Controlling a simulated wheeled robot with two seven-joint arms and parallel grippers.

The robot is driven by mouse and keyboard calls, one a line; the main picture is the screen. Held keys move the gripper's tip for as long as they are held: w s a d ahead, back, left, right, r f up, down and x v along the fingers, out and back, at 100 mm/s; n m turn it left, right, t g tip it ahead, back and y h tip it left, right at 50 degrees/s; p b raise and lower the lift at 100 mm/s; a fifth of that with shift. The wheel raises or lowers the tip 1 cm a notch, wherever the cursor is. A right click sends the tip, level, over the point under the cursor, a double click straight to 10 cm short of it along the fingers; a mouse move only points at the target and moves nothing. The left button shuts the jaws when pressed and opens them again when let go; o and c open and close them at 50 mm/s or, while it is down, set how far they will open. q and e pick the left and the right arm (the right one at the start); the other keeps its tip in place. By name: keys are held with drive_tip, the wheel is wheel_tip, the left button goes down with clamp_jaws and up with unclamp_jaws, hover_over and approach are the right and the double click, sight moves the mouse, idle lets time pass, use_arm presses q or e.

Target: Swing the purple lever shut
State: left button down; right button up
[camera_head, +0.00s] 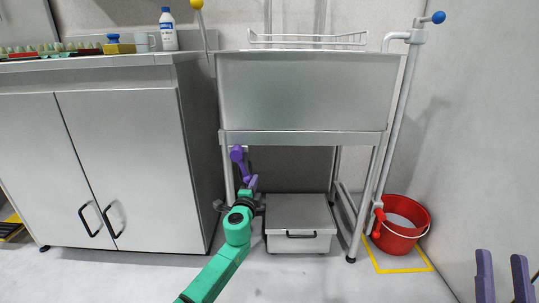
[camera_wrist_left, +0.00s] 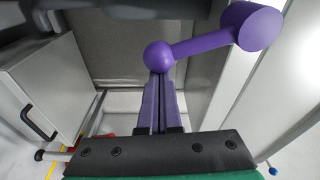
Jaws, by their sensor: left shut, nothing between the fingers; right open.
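The purple lever (camera_head: 238,156) is under the left front of the grey sink, its round hub at the top and its arm slanting down. In the left wrist view the lever (camera_wrist_left: 205,45) runs from a thick hub at upper right to a ball knob at left. My left gripper (camera_head: 253,182) is shut and empty, with its purple fingertips (camera_wrist_left: 160,78) right at the ball knob. I cannot tell whether they touch it. My right gripper (camera_head: 503,278) is open and empty at the lower right, far from the lever.
The grey sink (camera_head: 305,92) stands on metal legs, with a grey box (camera_head: 298,216) below it. A white cabinet (camera_head: 130,160) stands on the left. A red bucket (camera_head: 402,225) is on the floor at right, beside a pipe with a red handle (camera_head: 377,222). The front floor is clear.

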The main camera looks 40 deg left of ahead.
use_arm(q)
drive_tip(key=shift+s+a+f+m+g+p, duration=0.1)
drive_tip(key=shift+s+a+f+m+p, duration=0.1)
drive_tip(key=shift+s+a+m, duration=0.3)
drive_tip(key=shift+s+a+f+m+g+p, duration=0.2)
drive_tip(key=shift+a+m, duration=0.25)
drive_tip(key=shift+m, duration=0.4)
drive_tip(key=shift+s+a+f+m+p, duration=0.15)
drive_tip(key=shift+s+a+f+m, duration=0.1)
drive_tip(key=shift+s+a+m, duration=0.3)
use_arm(e)
wheel_tip(320, 180, down, 13)
drive_tip(key=a+m+g+h, duration=0.1)
drive_tip(key=g, duration=0.3)
drive_tip(key=shift+w+a+f, duration=0.15)
drive_tip(key=shift+w+a, duration=0.05)
drive_tip(key=shift+a, duration=0.15)
use_arm(q)
drive_tip(key=shift+w, duration=0.2)
